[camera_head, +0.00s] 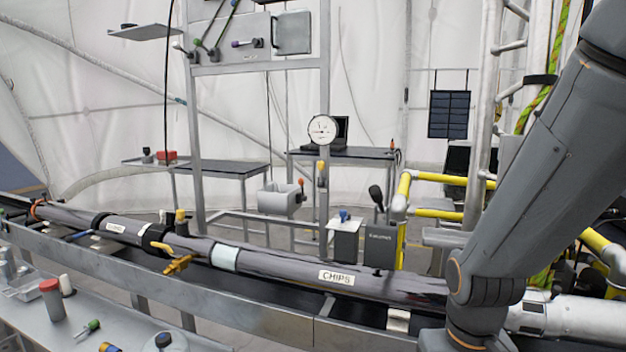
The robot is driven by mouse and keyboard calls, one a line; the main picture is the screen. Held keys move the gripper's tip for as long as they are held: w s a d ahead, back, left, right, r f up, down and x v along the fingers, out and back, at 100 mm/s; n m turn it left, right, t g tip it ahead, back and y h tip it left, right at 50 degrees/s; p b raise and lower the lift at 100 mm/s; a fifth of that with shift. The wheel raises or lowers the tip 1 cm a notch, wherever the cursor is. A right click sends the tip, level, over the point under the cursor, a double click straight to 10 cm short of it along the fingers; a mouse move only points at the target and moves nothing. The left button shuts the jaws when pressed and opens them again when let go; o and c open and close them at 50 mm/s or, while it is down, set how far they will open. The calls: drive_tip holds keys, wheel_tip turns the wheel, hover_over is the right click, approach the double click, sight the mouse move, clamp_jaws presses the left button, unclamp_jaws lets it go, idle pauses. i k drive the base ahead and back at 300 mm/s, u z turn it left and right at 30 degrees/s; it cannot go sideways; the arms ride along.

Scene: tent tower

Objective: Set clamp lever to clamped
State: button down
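I cannot tell for sure which handle is the clamp lever. Several levers with coloured knobs, one of them a purple-knobbed lever (246,43), are on the grey panel at the upper left of the head view. A black-knobbed lever (376,198) stands up from a dark grey box (381,246) behind the long pipe. A lever with an orange knob (300,186) is by a small grey bin. No clamped or unclamped marking is readable. My arm comes down on the right side; my gripper is not in view.
A long dark pipe labelled CHIPS (290,268) lies across the view on a metal trough, with a yellow valve handle (178,264). Yellow railing (440,213) and a ladder are at the right. A bench (75,310) with small items is at the lower left.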

sight(300, 181)
drive_tip(key=i, duration=0.6)
drive_tip(key=u, duration=0.95)
